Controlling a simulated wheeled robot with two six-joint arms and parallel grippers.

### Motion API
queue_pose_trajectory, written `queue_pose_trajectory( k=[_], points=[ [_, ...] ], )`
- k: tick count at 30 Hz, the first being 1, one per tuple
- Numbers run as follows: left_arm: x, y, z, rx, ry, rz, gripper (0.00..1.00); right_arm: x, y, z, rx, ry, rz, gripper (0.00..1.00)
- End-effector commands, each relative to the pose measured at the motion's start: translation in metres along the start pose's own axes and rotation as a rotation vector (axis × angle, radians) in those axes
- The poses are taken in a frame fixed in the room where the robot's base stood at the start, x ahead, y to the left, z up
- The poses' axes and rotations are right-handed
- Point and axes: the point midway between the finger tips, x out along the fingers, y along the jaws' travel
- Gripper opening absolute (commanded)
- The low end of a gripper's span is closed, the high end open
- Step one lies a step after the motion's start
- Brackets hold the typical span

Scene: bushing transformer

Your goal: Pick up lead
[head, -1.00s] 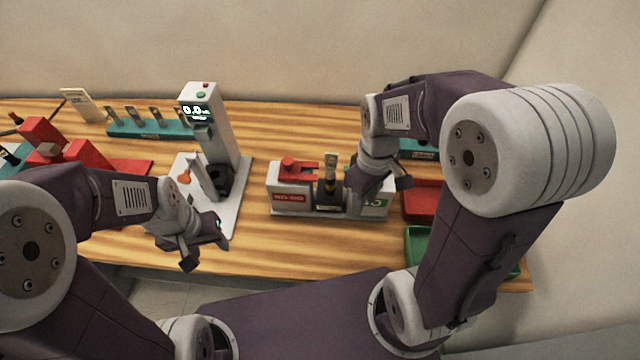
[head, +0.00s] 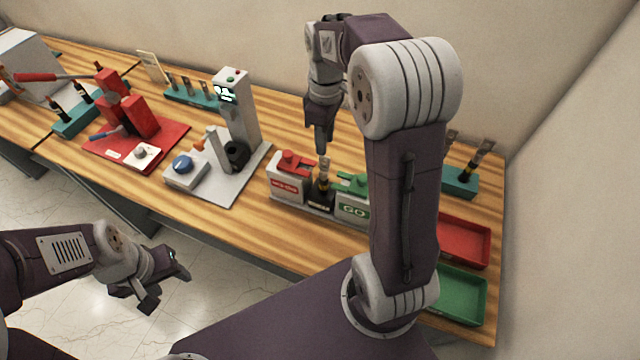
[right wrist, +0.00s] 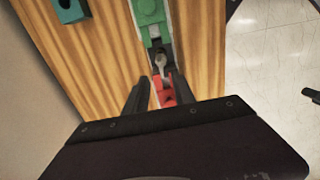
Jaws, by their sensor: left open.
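A lead (head: 323,188) with a dark body and a flat metal tab stands upright in the middle of the go/no-go station, between the red block (head: 289,180) and the green GO block (head: 352,205). My right gripper (head: 322,148) points down just above the tab in the head view. In the right wrist view its two fingers (right wrist: 158,97) are apart, and the lead's metal tab (right wrist: 160,62) shows just ahead of them. Nothing is visibly held. My left gripper (head: 166,286) is open and empty, in front of the table's edge over the floor.
More leads stand in a teal rack (head: 460,182) at right and another at the back (head: 190,95). A red tray (head: 463,240) and a green tray (head: 458,293) lie at the right front. A meter stand (head: 236,110) and a red fixture (head: 138,115) are left of the station.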

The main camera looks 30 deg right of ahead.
Motion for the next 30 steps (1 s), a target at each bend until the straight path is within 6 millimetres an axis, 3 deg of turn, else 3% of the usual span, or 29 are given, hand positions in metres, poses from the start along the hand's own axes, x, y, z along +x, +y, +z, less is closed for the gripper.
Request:
queue_pose_trajectory(
  k=[3,10,18,25,28,30],
  points=[
    [-0.003,0.000,0.000,0.000,0.000,0.000,0.50,0.017,-0.001,0.000,0.000,-0.003,-0.004,0.31],
    [-0.007,0.000,0.000,0.000,0.000,0.000,0.50,0.030,-0.001,-0.001,-0.001,-0.002,-0.003,0.31],
    [-0.016,0.000,-0.001,0.000,0.000,0.000,0.50,0.072,-0.001,-0.004,-0.001,-0.001,-0.002,0.31],
    [-0.015,0.000,-0.001,0.000,0.000,0.000,0.50,0.075,-0.001,-0.004,0.000,0.000,0.000,0.31],
    [-0.015,0.000,-0.001,0.000,0.000,0.000,0.50,0.075,-0.001,-0.004,0.000,0.000,0.000,0.03],
    [-0.015,0.000,-0.001,0.000,0.000,0.000,0.50,0.075,-0.001,-0.004,0.000,0.000,0.000,0.00]
  ],
)
